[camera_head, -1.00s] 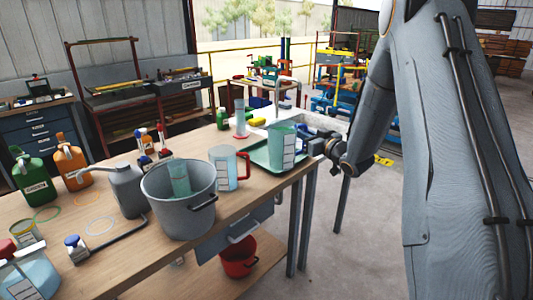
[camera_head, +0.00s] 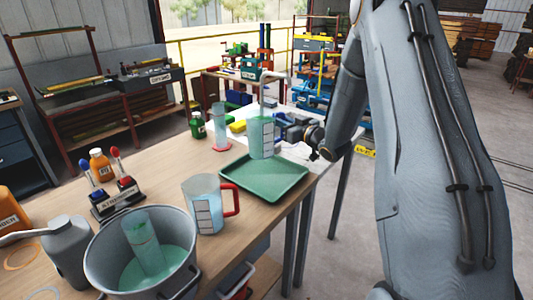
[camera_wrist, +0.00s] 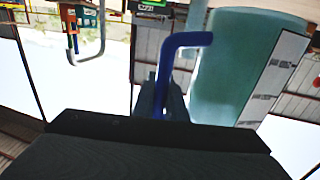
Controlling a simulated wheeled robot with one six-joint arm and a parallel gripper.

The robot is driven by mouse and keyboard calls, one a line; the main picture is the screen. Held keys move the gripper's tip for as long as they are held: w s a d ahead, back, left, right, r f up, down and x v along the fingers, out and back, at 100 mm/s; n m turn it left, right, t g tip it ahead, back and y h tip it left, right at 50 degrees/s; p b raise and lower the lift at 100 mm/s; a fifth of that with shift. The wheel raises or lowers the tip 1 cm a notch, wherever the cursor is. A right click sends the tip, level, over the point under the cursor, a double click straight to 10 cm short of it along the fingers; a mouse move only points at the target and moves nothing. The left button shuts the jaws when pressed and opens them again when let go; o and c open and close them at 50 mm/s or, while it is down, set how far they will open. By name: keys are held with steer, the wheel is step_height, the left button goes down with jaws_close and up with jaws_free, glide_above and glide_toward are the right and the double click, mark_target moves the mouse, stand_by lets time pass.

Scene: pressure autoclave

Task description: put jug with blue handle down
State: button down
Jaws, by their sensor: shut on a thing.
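The jug with the blue handle (camera_head: 262,138) is clear and greenish with a white label, and looks about upright. In the head view it shows over the far edge of the green tray (camera_head: 232,187); its base appears above the tray, though the exact gap is hard to tell. My gripper (camera_head: 296,133) is at the jug's right side, shut on its handle. In the wrist view the blue handle (camera_wrist: 187,41) runs down between the fingers (camera_wrist: 170,98), with the jug body (camera_wrist: 225,75) to the right. The tray looks empty.
A red-handled jug (camera_head: 203,205) stands left of the tray. A bucket (camera_head: 103,258) with a clear cylinder in it stands nearer. A measuring cylinder (camera_head: 220,127) on a red base and a green bottle (camera_head: 198,126) stand behind. Bare table lies left of the tray.

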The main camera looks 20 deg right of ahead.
step_height(320, 180, down, 8)
steer(key=p, duration=0.2)
steer(key=shift+f, duration=0.25)
steer(key=shift+s+a, duration=0.1)
steer(key=shift+f, duration=0.15)
steer(key=c, duration=1.8)
jaws_free()
